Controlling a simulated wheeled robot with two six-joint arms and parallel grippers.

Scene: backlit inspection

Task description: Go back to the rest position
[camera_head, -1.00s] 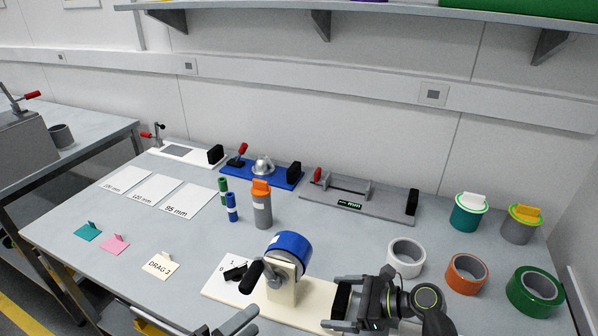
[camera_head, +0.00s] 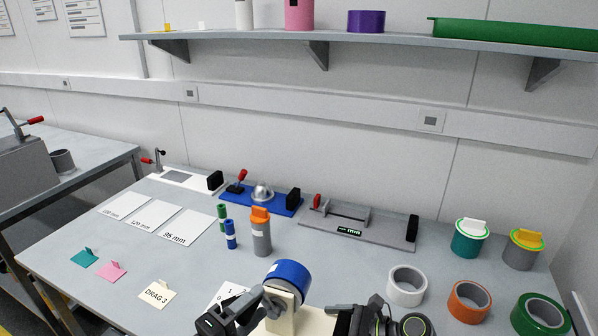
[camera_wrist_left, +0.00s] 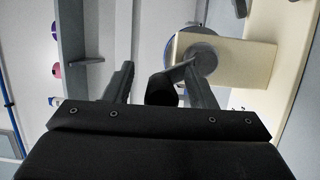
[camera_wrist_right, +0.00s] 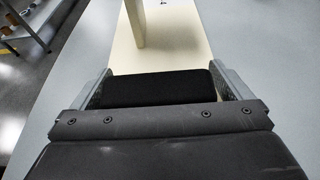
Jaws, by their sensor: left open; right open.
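A cream winding fixture (camera_head: 312,322) stands at the bottom centre of the head view, with a blue roll (camera_head: 291,271) on its upright. My left gripper (camera_head: 240,314) is open beside the fixture's crank. In the left wrist view the crank's black knob (camera_wrist_left: 161,90) lies between the open fingers; I cannot tell whether they touch it. My right gripper (camera_head: 345,322) is at the bottom edge, partly cut off. In the right wrist view it is open, with a black block (camera_wrist_right: 158,90) at the end of the cream base between its fingers.
An orange-capped grey cylinder (camera_head: 261,236) and a small blue cylinder (camera_head: 230,236) stand behind the fixture. White (camera_head: 407,285), orange (camera_head: 468,301) and green (camera_head: 540,316) rolls lie at the right. A DRAG 3 card (camera_head: 157,293) is at the left. A shelf (camera_head: 360,41) spans the back wall.

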